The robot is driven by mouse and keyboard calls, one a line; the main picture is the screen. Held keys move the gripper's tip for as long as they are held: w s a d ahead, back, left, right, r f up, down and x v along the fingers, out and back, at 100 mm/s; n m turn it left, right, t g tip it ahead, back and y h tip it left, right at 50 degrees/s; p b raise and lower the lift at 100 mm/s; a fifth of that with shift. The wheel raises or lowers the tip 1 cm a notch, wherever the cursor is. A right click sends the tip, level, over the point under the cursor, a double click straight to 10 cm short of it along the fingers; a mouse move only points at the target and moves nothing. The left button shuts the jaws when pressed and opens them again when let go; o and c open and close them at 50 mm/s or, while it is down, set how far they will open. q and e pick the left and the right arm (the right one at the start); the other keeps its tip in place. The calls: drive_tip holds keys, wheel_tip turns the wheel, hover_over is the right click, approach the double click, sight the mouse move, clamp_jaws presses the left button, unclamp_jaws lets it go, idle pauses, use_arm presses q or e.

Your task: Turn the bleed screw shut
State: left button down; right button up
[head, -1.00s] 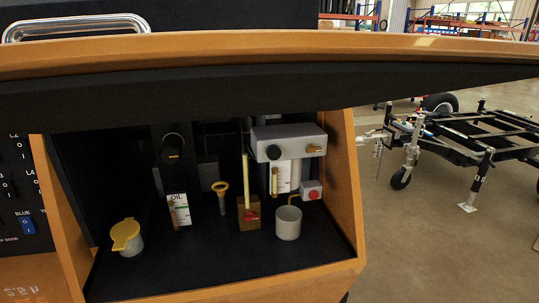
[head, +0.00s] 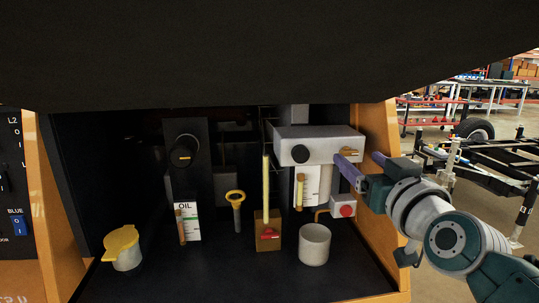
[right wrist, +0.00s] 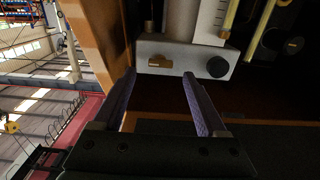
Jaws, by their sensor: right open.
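The bleed screw appears to be the small brass piece on the front of the grey block (head: 318,138), at its right end; the brass piece (head: 349,153) also shows in the right wrist view (right wrist: 160,62). My right gripper (head: 359,158) is open and empty. Its two purple fingers point at the block from the right. In the right wrist view, the fingertips (right wrist: 159,75) lie on either side of the brass piece in the picture, seemingly just short of it. I cannot tell the exact gap. My left gripper is not in view.
A black knob (head: 300,153) sits left on the same block. Below are a grey cup (head: 314,245), a small box with a red button (head: 343,207) and a gauge tube (head: 300,191). The orange side wall (head: 375,215) is close to my right arm. A dark panel overhangs above.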

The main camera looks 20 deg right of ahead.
sight(350, 152)
drive_tip(key=shift+x, duration=1.65)
clamp_jaws()
